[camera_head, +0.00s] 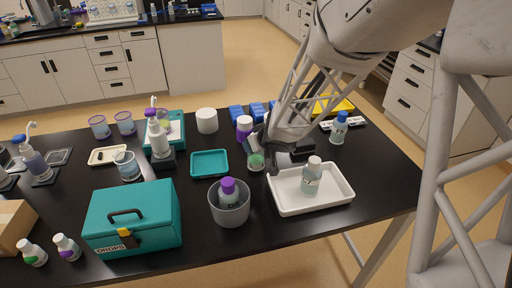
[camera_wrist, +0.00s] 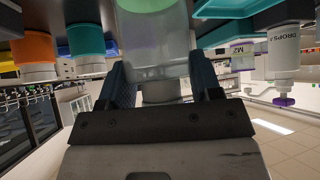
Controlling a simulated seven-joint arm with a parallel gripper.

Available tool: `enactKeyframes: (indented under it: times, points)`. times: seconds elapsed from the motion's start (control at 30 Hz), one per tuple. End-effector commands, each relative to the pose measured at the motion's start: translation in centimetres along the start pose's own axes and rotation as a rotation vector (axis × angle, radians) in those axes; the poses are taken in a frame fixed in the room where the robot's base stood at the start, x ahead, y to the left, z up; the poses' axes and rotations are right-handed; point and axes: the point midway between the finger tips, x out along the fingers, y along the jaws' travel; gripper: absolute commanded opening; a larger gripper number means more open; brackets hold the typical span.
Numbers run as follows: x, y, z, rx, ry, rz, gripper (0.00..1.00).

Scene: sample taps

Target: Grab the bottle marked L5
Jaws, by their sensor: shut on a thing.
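My gripper (camera_head: 257,143) is over the table behind the white tray, shut on a clear bottle with a green part (camera_head: 256,161). In the wrist view, which looks upside down, this bottle (camera_wrist: 155,42) is between the two fingers (camera_wrist: 163,88), with a pale part lower between them. I see no readable label on it. Another bottle (camera_head: 312,176) with a pale cap stands in the white tray (camera_head: 338,197); its label is too small to read surely. I cannot tell which bottle is marked L5.
A purple-capped bottle (camera_head: 244,128) is close to my gripper's left. A grey cup (camera_head: 230,213) holding a purple-capped bottle and a teal box (camera_head: 132,222) stand in front. A teal tray (camera_head: 210,164) lies left; a blue-capped bottle (camera_head: 339,129) stands right.

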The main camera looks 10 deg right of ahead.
Motion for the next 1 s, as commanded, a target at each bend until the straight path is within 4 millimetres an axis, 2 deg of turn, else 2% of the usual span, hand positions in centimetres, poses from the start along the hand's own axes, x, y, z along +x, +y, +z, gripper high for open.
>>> enactKeyframes:
  times: [1.0]
  points:
    - [-8.9,0.0,-8.8,-0.003,0.001,0.001,0.2]
